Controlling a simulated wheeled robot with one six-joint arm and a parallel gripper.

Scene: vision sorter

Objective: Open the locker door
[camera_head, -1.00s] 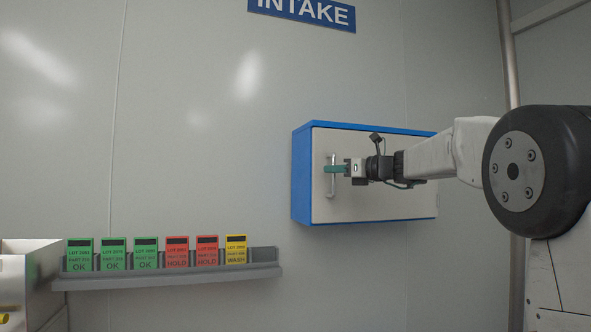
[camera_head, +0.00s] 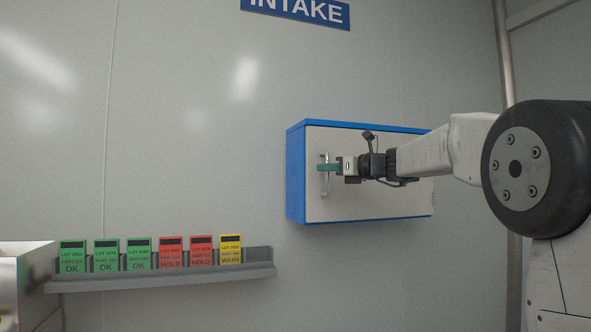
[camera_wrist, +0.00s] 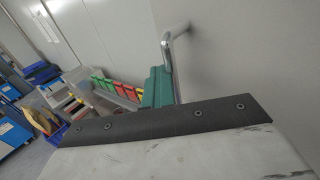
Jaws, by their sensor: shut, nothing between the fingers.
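The locker (camera_head: 295,175) is a blue box on the wall with a pale door (camera_head: 370,205). The door looks closed, flush with the frame. Its upright metal bar handle (camera_head: 325,187) is near the door's left edge. In the wrist view the handle (camera_wrist: 167,48) rises beside and behind the green fingertips. My gripper (camera_head: 328,168) has its green fingers across the handle's upper half, pointing left. It is shut, with nothing seen between the fingers. It also shows in the wrist view (camera_wrist: 157,90). Whether the fingers touch the bar or sit behind it, I cannot tell.
A grey wall rack (camera_head: 170,279) holds green, red and yellow cards at the lower left. A metal bin (camera_head: 22,280) stands left of it. A blue INTAKE sign (camera_head: 297,10) is above the locker. The wall left of the locker is bare.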

